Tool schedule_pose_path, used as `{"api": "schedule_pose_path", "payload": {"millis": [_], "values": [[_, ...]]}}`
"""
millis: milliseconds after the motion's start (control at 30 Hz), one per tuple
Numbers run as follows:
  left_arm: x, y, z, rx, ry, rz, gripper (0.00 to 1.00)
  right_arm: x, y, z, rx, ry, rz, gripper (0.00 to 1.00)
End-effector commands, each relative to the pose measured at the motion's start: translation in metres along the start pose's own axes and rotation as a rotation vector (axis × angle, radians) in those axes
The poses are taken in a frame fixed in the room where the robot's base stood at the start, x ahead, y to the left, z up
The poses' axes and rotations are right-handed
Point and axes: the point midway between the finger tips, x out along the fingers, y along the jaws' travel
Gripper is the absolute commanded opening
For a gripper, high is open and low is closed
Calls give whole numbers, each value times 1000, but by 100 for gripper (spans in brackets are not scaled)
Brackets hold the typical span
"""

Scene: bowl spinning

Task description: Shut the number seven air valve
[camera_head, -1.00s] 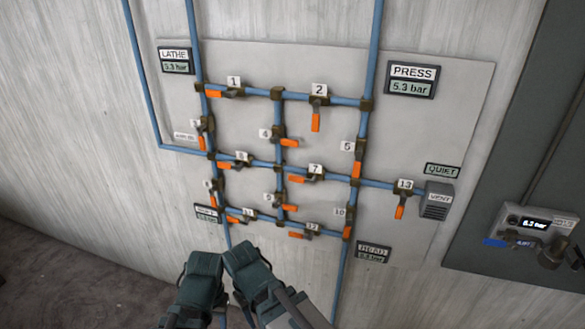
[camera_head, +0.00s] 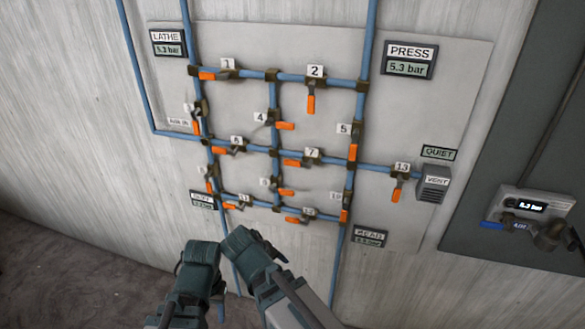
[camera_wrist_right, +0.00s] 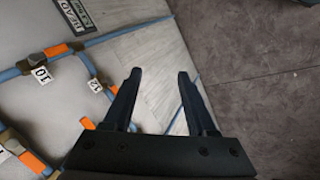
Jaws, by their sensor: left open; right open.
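The number seven valve (camera_head: 312,162) is on the middle horizontal blue pipe of the wall panel, under its white label "7". Its orange handle (camera_head: 292,162) points left, roughly in line with that pipe. My left gripper (camera_head: 201,252) is low in the head view, below the pipe grid and apart from the valve. My right gripper (camera_head: 242,241) is beside it, also below the grid. Its two fingers show spread and empty in the right wrist view (camera_wrist_right: 160,76). Label 7 cannot be made out in the right wrist view.
Other numbered orange-handled valves crowd the grid, such as valve 4 (camera_head: 284,126), valve 5 (camera_head: 353,151) and valve 12 (camera_head: 294,219). A vent (camera_head: 433,188) is at the right. A regulator box (camera_head: 530,207) sits farther right. Bare wall lies below the panel.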

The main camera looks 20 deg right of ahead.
Motion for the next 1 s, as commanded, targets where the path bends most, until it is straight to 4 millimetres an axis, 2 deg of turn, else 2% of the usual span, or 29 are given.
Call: {"api": "schedule_pose_path", "payload": {"millis": [33,133,200,333,500,633,833,1000], "values": [[12,1,-1,0,0,0,50,11,21,-13,-12,54,109,57],[23,2,-1,0,0,0,50,10,65,-40,-62,163,330,57],[30,3,-2,-1,0,0,50,2,92,-58,-111,233,478,57],[41,4,-2,-1,0,0,50,-21,127,-89,-221,341,717,57],[50,5,-3,-1,0,0,50,-48,146,-116,-352,426,924,57],[52,5,-3,-1,0,0,50,-60,149,-126,-409,454,1001,57],[52,5,-3,-1,0,0,50,-65,151,-130,-428,463,1024,57],[52,5,-3,-1,0,0,50,-58,161,-138,-425,459,1023,57]]}}
